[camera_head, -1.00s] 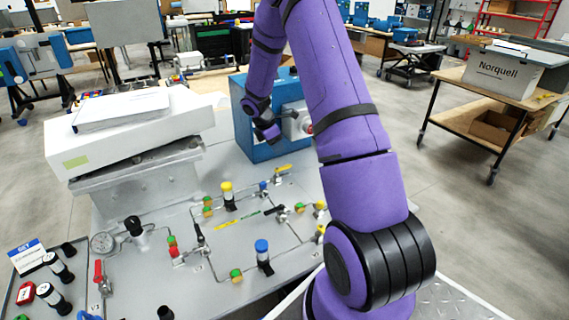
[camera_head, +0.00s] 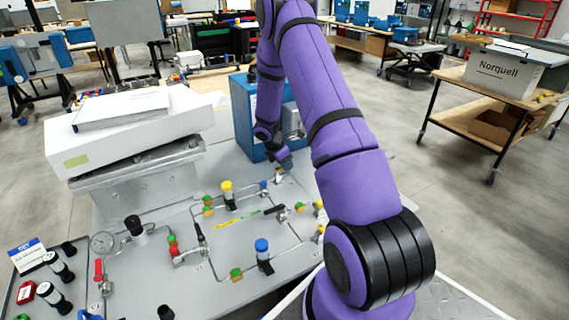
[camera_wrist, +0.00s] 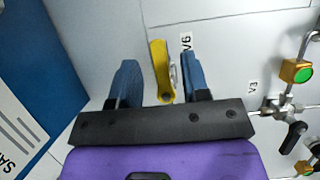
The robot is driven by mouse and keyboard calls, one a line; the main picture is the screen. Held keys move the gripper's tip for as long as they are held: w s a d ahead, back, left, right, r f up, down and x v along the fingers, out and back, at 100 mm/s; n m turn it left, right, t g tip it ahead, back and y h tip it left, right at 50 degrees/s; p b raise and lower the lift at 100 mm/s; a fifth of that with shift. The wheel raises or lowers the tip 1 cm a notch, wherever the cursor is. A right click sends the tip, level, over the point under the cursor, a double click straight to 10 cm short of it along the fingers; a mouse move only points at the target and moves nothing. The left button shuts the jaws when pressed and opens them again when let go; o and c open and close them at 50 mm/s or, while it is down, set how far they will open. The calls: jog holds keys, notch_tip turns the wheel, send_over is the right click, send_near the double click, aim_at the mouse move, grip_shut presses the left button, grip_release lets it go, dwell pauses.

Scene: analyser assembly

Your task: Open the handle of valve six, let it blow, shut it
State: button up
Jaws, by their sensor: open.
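Valve six has a yellow lever handle (camera_wrist: 159,68), beside the label V6 (camera_wrist: 187,42) on the grey panel in the wrist view. My gripper (camera_wrist: 160,62) is open, with one blue finger on each side of the handle. The handle lies nearer the right finger, and a gap shows on the left. I cannot tell whether the right finger touches it. In the head view my gripper (camera_head: 286,160) is low over the far right of the panel, in front of the blue box, and mostly covers valve six.
The blue box (camera_head: 242,115) stands close behind my gripper. Valve V3 with a black handle (camera_wrist: 292,134) and a green-capped yellow fitting (camera_wrist: 297,72) are to the right in the wrist view. A blue-topped knob (camera_head: 262,246) and a yellow-topped knob (camera_head: 227,187) rise from the panel.

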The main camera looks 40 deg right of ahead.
jog(key=shift+d+f, duration=0.1)
grip_shut()
jog(key=shift+s+m, duration=0.1)
jog(key=shift+m, duration=0.3)
jog(key=m, duration=0.1)
jog(key=m+g, duration=0.1)
jog(key=s+m, duration=0.1)
jog(key=shift+a+m+g+y, duration=0.3)
jog(key=shift+m, duration=0.1)
jog(key=m, duration=0.1)
jog(key=m+g+y, duration=0.1)
jog(key=m, duration=0.1)
jog(key=s+a+m, duration=0.1)
jog(key=m, duration=0.1)
jog(key=shift+y, duration=0.4)
jog(key=m, duration=0.2)
jog(key=a+m+y, duration=0.1)
jog(key=m, duration=0.1)
jog(key=shift+s+a+m+g+y, duration=0.1)
jog(key=shift+a+m+g+y, duration=0.05)
jog(key=shift+m+g+y, duration=0.2)
jog(key=shift+a+m+y, duration=0.25)
jog(key=shift+m+y, duration=0.1)
jog(key=shift+m, duration=0.6)
jog(key=shift+a+m+y, duration=0.25)
jog(key=shift+m+y, duration=0.05)
jog(key=shift+m, duration=0.6)
